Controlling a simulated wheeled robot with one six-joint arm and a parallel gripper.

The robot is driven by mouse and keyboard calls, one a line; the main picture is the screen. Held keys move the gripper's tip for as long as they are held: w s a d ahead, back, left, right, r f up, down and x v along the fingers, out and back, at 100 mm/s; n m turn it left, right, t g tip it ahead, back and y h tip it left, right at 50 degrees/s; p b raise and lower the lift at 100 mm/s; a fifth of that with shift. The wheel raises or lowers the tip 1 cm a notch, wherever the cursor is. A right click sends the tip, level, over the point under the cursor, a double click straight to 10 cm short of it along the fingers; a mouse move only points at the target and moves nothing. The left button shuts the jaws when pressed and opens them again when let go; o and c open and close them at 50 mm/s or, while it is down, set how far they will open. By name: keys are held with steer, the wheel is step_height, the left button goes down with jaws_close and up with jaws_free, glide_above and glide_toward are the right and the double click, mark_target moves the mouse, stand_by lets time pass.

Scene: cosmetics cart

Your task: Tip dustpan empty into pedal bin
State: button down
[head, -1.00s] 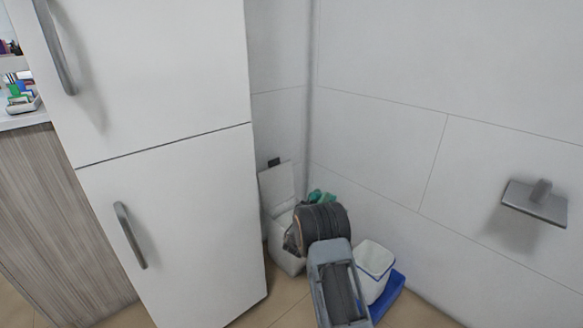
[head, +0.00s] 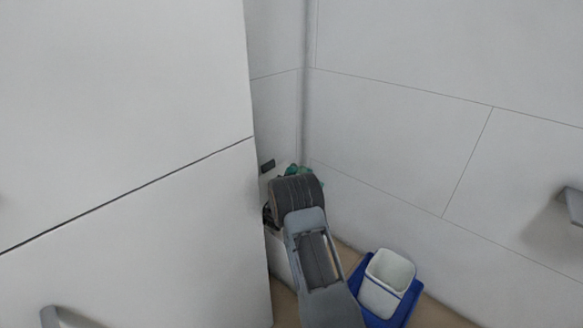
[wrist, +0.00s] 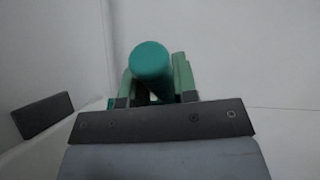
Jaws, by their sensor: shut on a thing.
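My gripper (wrist: 155,88) is shut on the teal dustpan (wrist: 152,60); its round handle end shows between the two fingers in the wrist view. In the head view only a small teal part of the dustpan (head: 294,170) shows beyond my wrist, and its pan and any contents are hidden. The white pedal bin (head: 279,258) stands in the corner beside the tall white cabinet, mostly behind my arm. A dark block by its raised lid shows above. The dustpan is close to the bin; I cannot tell whether it is over the opening.
The tall white cabinet (head: 130,240) stands close on the left of my arm. A white container (head: 387,272) stands in a blue tray (head: 402,306) on the floor to the right. White walls meet behind the bin. A grey wall fixture (head: 574,205) is at the right edge.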

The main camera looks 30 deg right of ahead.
steer(key=w+d+f+m+g+y+p, duration=0.1)
steer(key=w+d+g+y+p, duration=0.1)
steer(key=d+p, duration=0.4)
steer(key=w+d+f+m+g+y+p, duration=0.1)
steer(key=w+d+g+y+p, duration=0.1)
steer(key=d+g+y+p, duration=0.2)
steer(key=shift+w+d+f+y+p, duration=0.2)
steer(key=shift+w+d+y+p, duration=0.2)
steer(key=shift+d+y+p, duration=1.15)
steer(key=shift+d+y+b, duration=0.35)
